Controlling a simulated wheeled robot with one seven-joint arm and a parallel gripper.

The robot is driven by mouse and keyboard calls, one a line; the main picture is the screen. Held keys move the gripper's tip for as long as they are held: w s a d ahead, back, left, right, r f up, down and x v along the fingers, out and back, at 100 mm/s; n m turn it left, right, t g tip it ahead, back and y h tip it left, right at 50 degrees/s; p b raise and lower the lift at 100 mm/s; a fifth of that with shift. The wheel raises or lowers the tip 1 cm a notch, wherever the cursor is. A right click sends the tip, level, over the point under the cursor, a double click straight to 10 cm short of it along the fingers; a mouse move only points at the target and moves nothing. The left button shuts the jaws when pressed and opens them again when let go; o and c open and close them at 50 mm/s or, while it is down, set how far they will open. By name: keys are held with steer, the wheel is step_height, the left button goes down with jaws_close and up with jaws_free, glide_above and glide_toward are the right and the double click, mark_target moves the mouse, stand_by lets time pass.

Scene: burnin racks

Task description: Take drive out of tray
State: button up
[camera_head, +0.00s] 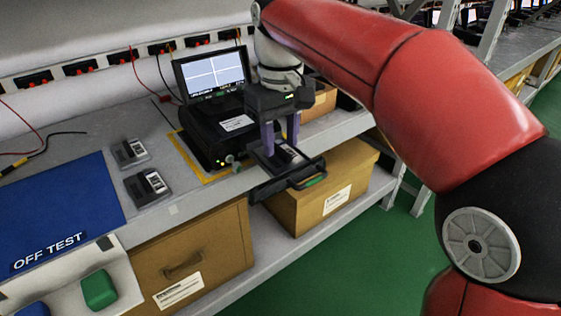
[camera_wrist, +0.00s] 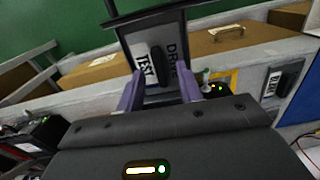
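A dark drive (camera_head: 288,153) with a white label lies in the extended black tray (camera_head: 307,181) in the head view. In the wrist view the drive (camera_wrist: 139,43) reads "TEST DRIVE" and has a black raised grip (camera_wrist: 158,66) along its middle. My gripper (camera_head: 281,141) points down over the drive, with its two purple fingers spread. In the wrist view my gripper (camera_wrist: 159,69) has one finger by each long side of the drive, clear of the raised grip. Contact between fingertips and drive sides cannot be made out.
The tester (camera_head: 205,130) with a lit screen (camera_head: 213,74) stands behind the tray. Two other drives (camera_head: 130,151) (camera_head: 149,187) lie on the bench, left of it. A blue "OFF TEST" mat (camera_head: 62,208) is further left. Cardboard boxes (camera_head: 325,190) stand on the shelf below.

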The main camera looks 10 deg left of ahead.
steer(key=shift+f, duration=0.65)
jaws_close()
steer(key=shift+r, duration=0.1)
